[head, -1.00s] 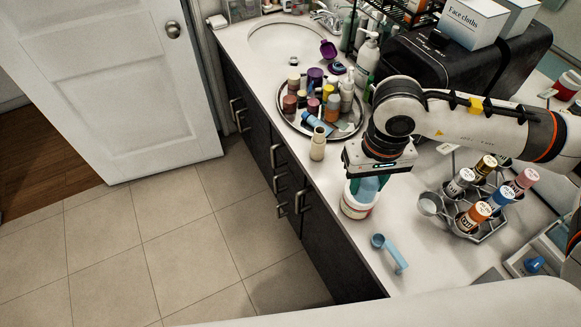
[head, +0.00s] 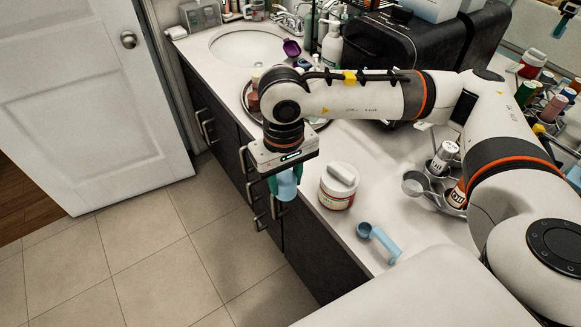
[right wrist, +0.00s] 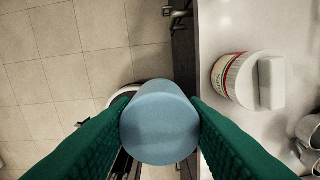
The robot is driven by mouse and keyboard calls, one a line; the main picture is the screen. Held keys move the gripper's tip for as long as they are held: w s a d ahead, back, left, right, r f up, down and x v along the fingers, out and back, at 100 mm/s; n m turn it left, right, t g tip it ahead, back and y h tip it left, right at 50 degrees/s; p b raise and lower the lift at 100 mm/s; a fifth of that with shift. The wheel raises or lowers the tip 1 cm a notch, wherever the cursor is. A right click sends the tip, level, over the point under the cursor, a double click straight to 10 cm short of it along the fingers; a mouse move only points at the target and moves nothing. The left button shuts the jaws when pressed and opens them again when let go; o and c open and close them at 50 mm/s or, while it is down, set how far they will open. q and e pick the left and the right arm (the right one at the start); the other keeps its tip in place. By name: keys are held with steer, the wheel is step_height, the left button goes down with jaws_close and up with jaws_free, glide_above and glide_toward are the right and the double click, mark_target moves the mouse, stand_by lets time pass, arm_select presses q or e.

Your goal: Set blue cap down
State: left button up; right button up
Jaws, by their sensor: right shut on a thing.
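The blue cap (head: 288,184) is a light blue cylinder held between the green fingers of my right gripper (head: 285,186). In the right wrist view, the cap (right wrist: 160,122) fills the space between both fingers (right wrist: 160,125), and its flat round end faces the camera. The gripper points down and appears in front of the counter's front edge, with cabinet fronts and floor behind it. The cap's height relative to the counter is hard to tell. My left gripper is not in view.
A white lidded tub (head: 338,186) stands on the counter (head: 345,235) just right of the cap. A blue scoop (head: 380,240) lies nearer. My right arm hides most of the round tray (head: 247,97). Counter around the scoop is clear.

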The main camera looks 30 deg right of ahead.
mark_target(282, 178)
arm_select(q)
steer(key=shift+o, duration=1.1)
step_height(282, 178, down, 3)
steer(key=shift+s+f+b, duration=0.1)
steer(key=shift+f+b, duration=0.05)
steer(key=shift+b, duration=0.7)
arm_select(e)
steer(key=shift+w+d+f+m, duration=0.2)
steer(key=shift+w+f+m, duration=0.2)
steer(key=shift+w+f, duration=0.75)
steer(key=w+d+f+m, duration=0.1)
steer(key=w+d+m, duration=0.8)
steer(key=d, duration=0.3)
steer(key=f, duration=0.4)
steer(key=f+p, duration=0.1)
steer(key=f, duration=0.1)
steer(key=shift+w+d, duration=0.2)
steer(key=shift+d, duration=0.15)
step_height(282, 178, down, 4)
steer(key=shift+r+p, duration=0.15)
steer(key=shift+p, duration=0.25)
steer(key=shift+f, duration=0.3)
steer(key=o, duration=0.7)
steer(key=shift+f+b, duration=0.1)
steer(key=shift+b, duration=0.2)
steer(key=o, duration=0.4)
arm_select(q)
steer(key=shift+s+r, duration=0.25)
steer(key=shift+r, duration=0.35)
